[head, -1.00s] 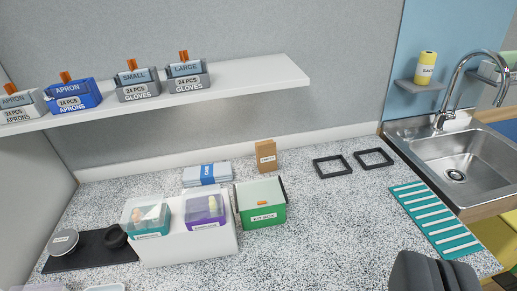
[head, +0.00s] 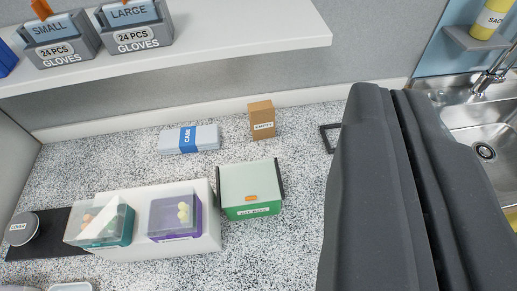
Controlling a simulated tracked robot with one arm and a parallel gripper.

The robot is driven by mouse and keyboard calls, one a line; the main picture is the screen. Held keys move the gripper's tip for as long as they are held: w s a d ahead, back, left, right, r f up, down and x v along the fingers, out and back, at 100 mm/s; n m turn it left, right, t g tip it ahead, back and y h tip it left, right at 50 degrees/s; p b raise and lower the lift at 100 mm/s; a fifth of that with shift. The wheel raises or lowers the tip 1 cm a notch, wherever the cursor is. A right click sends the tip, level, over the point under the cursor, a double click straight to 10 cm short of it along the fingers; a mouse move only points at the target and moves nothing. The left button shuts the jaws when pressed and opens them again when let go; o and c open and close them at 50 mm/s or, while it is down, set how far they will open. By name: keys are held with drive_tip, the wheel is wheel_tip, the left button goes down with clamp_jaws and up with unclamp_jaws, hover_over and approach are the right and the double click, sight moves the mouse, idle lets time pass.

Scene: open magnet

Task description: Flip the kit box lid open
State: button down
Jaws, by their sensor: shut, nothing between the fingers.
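The kit box (head: 251,189) is a green box on the speckled counter, right of the white stand. Its pale green lid lies closed on top, with a small orange tab at the front edge and dark strips along both sides. A white label is on its front, too small to read surely. My gripper (head: 384,92) is large and dark grey in the right half of the view. Its fingers are together with nothing between them. It is to the right of the kit box and apart from it, and it hides part of the counter and the sink edge.
A white stand (head: 215,232) left of the kit box holds a teal box (head: 118,236) and a purple box (head: 178,226). Behind are a blue-banded case (head: 205,138) and a brown EMPTY box (head: 262,122). A shelf (head: 240,40) with glove boxes overhangs the back.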

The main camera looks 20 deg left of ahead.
drive_tip(key=n+g+y+p, duration=0.3)
drive_tip(key=n+g+p, duration=0.2)
drive_tip(key=g+p, duration=0.4)
hover_over(249, 181)
drive_tip(key=s+d, duration=0.2)
drive_tip(key=d, duration=0.2)
wheel_tip(249, 181, down, 24)
drive_tip(key=shift+a+r+t+p, duration=0.1)
drive_tip(key=shift+r+t+p, duration=0.1)
drive_tip(key=shift+t+p, duration=0.2)
drive_tip(key=shift+m, duration=0.3)
drive_tip(key=x, duration=2)
drive_tip(key=shift+s+d, duration=0.25)
drive_tip(key=shift+s, duration=0.4)
drive_tip(key=shift+s+d, duration=0.3)
drive_tip(key=shift+s, duration=0.3)
drive_tip(key=shift+s+d, duration=0.25)
drive_tip(key=shift+s, duration=0.4)
